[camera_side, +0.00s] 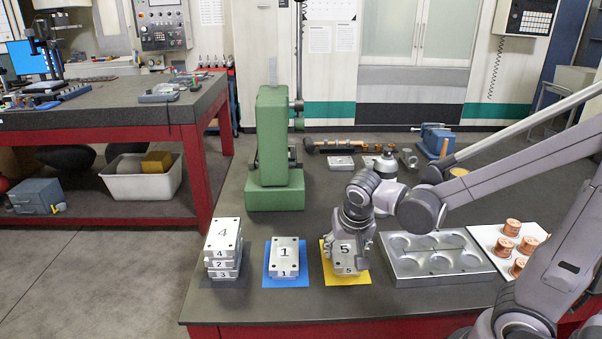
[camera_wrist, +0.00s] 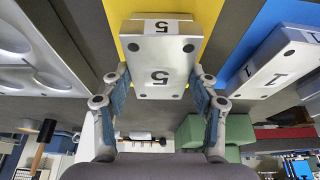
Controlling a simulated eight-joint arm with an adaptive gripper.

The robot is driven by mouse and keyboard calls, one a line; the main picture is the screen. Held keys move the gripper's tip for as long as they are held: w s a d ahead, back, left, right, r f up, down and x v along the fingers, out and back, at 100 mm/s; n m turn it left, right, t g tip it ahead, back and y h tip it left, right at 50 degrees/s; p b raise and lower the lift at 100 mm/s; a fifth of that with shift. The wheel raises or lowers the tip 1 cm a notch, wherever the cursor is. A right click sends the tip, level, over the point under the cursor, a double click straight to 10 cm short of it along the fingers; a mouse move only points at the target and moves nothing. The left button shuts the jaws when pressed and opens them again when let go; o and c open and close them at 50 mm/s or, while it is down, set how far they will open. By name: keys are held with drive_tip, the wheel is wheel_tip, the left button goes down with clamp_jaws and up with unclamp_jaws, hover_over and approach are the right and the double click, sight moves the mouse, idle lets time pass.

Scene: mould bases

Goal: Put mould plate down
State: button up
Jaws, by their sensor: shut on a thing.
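The mould plate marked 5 (camera_side: 344,252) is silver, with a 5 on its top and on its front face. It lies level over the yellow mat (camera_side: 327,270), resting on it or very close above it; I cannot tell which. In the wrist view the plate (camera_wrist: 160,58) sits between my fingers, with the yellow mat (camera_wrist: 112,14) around its far end. My gripper (camera_side: 350,232) is shut on this plate from two opposite sides, and its fingers also show in the wrist view (camera_wrist: 159,86).
The plate marked 1 (camera_side: 285,254) lies on a blue mat (camera_side: 268,276) to the left. Further left stands a stack of plates (camera_side: 222,240) topped by 4. A metal tray with round recesses (camera_side: 440,268) is close on the right. A green press (camera_side: 275,150) stands behind.

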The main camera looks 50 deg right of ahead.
drive_tip(key=shift+f, duration=0.1)
drive_tip(key=o, duration=1.7)
drive_tip(key=v, duration=1.2)
drive_tip(key=shift+s+a+f+n+t+y, duration=0.15)
drive_tip(key=shift+f+n+t+y, duration=0.5)
drive_tip(key=shift+n, duration=0.8)
drive_tip(key=shift+s+a+f+n+t+y, duration=0.15)
drive_tip(key=shift+f+n+t+y, duration=0.4)
drive_tip(key=shift+n, duration=0.95)
drive_tip(key=shift+s+a+f+n+t+y, duration=0.1)
drive_tip(key=shift+f+n+t+y, duration=0.3)
drive_tip(key=shift+f+n+t, duration=0.75)
drive_tip(key=shift+r+n+g, duration=0.3)
drive_tip(key=shift+g, duration=0.15)
